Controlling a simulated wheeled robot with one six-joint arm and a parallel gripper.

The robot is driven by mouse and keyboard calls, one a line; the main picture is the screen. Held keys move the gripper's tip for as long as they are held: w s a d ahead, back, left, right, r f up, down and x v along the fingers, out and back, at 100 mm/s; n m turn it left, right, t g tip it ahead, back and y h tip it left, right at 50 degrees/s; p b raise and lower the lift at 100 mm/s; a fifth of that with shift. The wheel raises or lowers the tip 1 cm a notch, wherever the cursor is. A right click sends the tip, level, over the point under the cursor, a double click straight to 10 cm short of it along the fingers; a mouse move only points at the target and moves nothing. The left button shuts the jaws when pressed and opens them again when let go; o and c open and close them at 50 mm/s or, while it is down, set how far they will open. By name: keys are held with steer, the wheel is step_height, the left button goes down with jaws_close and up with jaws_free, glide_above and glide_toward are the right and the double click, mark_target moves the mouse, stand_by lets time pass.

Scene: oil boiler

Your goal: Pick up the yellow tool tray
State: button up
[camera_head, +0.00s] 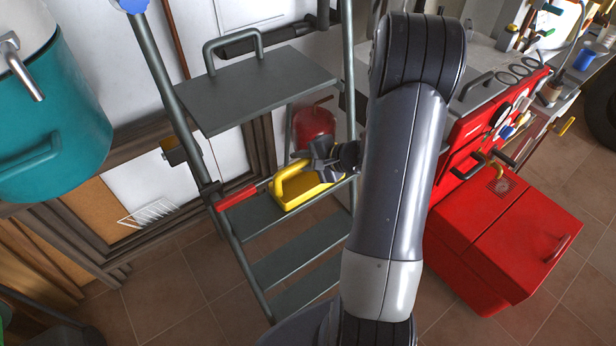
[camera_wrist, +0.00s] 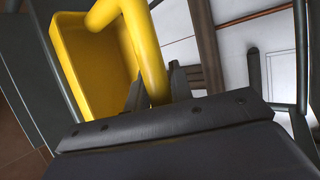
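The yellow tool tray (camera_head: 303,196) sits on a step of the grey stepladder, with its raised handle toward the upper side. My gripper (camera_head: 312,158) is at that handle, reaching in from the right. In the wrist view the tray (camera_wrist: 82,55) fills the upper left. Its thick handle passes between the two dark fingers of my gripper (camera_wrist: 155,88). The fingers lie close against both sides of the handle, so the gripper looks shut on it. The lower end of the handle is hidden behind the gripper body. I cannot tell whether the tray is clear of the step.
The grey stepladder (camera_head: 255,92) surrounds the tray, with its top platform above. A red-handled tool (camera_head: 236,196) lies left of the tray. A red fire extinguisher (camera_head: 314,122) stands behind. A red tool chest (camera_head: 505,240) is at the right and a teal tank (camera_head: 55,120) at the left.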

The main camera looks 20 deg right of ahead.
jaws_close()
steer(key=shift+r, duration=0.1)
stand_by(0.3)
